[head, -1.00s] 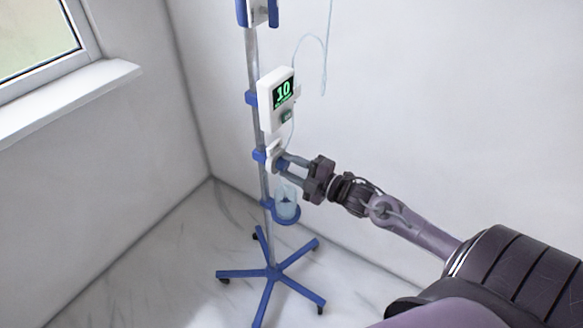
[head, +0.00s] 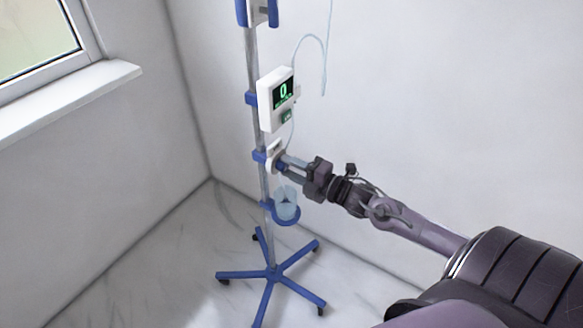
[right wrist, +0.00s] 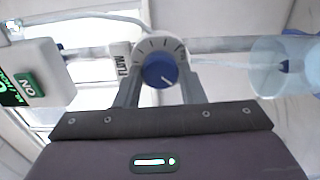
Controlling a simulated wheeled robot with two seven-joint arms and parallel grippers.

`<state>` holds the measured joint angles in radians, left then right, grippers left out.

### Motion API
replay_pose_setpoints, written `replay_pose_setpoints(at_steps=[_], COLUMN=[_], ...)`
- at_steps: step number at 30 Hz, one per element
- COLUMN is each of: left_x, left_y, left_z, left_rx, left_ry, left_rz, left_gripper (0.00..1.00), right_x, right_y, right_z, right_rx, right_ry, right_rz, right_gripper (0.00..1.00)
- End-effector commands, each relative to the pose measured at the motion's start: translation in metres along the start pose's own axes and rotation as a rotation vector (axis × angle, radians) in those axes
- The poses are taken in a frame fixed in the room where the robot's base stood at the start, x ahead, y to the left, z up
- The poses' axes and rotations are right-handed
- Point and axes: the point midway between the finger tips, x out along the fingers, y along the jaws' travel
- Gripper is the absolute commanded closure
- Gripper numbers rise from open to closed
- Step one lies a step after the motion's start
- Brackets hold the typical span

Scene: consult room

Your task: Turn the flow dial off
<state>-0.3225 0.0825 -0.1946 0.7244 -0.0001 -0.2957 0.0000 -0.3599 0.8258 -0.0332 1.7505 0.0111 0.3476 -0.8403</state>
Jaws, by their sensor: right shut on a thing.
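The flow dial is a blue knob (right wrist: 160,72) with a white pointer line, set on a white round plate (right wrist: 150,46) with dark tick marks. In the head view its white mount (head: 273,155) is clamped on the pole below the pump. My right gripper (right wrist: 160,86) has a finger on each side of the knob and is shut on it; it also shows at the dial in the head view (head: 286,163). The white pump box (head: 277,98) above has a screen (head: 283,91) that reads 0 in green. My left gripper is not in view.
The metal pole (head: 254,60) stands on a blue wheeled base (head: 271,273) near the room corner. A clear drip cup (head: 286,203) sits in a blue ring below the dial. A thin tube (head: 325,60) hangs beside the pump. A window sill (head: 70,98) is at left.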

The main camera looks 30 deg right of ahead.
Motion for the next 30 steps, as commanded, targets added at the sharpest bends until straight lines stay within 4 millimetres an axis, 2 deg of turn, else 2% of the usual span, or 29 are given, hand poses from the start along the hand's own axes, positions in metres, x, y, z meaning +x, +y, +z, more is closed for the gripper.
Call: replay_pose_setpoints(at_steps=[3, 4, 8, 20, 26, 30], left_x=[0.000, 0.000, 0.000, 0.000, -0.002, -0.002], left_y=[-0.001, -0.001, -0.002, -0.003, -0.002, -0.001], left_z=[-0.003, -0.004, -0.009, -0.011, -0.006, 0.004], left_rx=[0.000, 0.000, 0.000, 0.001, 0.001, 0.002], left_ry=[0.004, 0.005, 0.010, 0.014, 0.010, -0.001], left_rz=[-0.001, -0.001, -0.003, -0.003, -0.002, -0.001], left_gripper=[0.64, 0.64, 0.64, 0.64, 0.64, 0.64], right_x=[0.000, 0.000, 0.000, -0.006, -0.032, -0.052], right_y=[-0.001, -0.002, -0.001, -0.001, -0.002, -0.002], right_z=[-0.001, -0.001, 0.000, 0.000, -0.001, -0.001], right_rx=[0.000, 0.000, 0.000, 0.001, 0.001, 0.002], right_ry=[0.001, 0.001, 0.001, 0.000, 0.001, 0.002], right_rz=[-0.003, -0.003, -0.003, -0.003, -0.007, -0.006], right_gripper=[0.87, 0.60, 0.43, 0.42, 0.42, 0.42])
